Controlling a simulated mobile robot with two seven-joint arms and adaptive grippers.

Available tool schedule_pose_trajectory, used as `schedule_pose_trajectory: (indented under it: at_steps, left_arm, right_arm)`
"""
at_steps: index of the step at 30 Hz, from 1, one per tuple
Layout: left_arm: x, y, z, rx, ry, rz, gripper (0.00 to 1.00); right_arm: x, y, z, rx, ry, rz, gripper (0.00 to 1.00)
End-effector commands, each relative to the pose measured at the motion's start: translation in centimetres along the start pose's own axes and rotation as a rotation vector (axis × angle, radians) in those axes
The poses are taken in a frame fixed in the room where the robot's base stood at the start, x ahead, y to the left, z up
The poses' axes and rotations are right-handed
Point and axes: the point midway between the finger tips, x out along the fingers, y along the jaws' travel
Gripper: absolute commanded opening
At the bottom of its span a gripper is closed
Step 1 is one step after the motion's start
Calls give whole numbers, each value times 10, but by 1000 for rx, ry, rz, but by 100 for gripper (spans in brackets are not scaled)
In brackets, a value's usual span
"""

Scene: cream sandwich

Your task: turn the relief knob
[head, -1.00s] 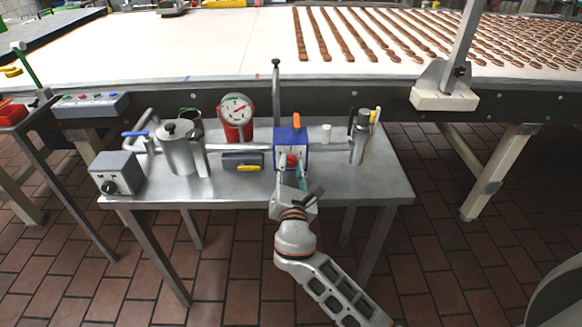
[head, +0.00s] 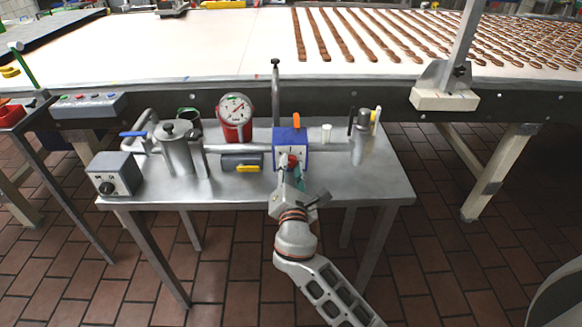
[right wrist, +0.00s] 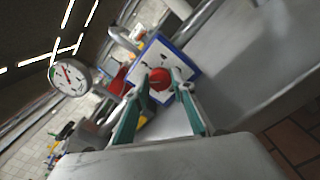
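The relief knob is a red round knob (head: 292,159) on the white face of a blue-edged box (head: 302,136). The box stands on the metal table (head: 235,193). My right gripper (head: 291,166) reaches up from the front edge to the knob. In the right wrist view the knob (right wrist: 160,79) sits between the two green-padded fingertips (right wrist: 161,84), one on each side. The fingertips look closed against its sides, and no clear gap shows. My left gripper is in neither view.
A metal pot (head: 178,147) and a grey box with a black knob (head: 113,176) stand further left. An orange lever (head: 297,120) tops the blue-edged box. The table's right front is clear.

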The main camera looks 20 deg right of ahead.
Motion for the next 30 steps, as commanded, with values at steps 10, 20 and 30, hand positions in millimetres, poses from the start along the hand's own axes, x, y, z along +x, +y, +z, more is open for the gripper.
schedule_pose_trajectory:
  at_steps: [10, 20, 30]
  left_arm:
    - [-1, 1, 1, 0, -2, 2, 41]
    - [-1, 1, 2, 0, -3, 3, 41]
    - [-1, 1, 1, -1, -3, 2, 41]
  right_arm:
    - [0, 0, 0, -1, 0, 0, 41]
    - [-32, -1, -1, -1, 1, -2, 41]
    - [-98, 0, -1, -1, 2, -1, 41]
